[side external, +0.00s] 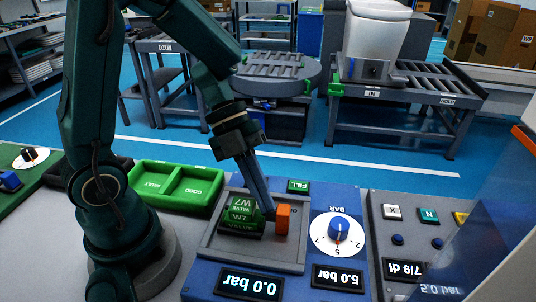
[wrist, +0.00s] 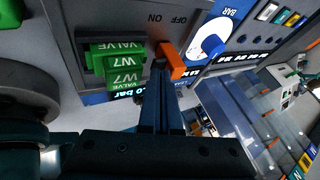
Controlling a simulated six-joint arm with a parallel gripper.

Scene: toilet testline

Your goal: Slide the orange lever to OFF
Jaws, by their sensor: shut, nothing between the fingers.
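The orange lever (side external: 282,219) stands up from a grey recessed panel (side external: 222,250) on the blue console, to the right of a green block marked VALVE W7 (side external: 241,214). In the wrist view the lever (wrist: 172,60) lies below the ON and OFF labels (wrist: 168,19), which read upside down; its exact setting is hard to tell. My gripper (side external: 269,214) is shut and empty, pointing down with its tips just left of the lever. In the wrist view the tips (wrist: 160,66) are close against the lever's left side; whether they touch it is unclear.
A BAR dial (side external: 338,234) with a blue knob is right of the lever. Displays read 0.0 bar (side external: 249,284) and 5.0 bar (side external: 338,277). A green FILL label (side external: 298,186) lies behind. A green FAULT/GOOD tray (side external: 177,187) is at left, a button panel (side external: 410,225) at right.

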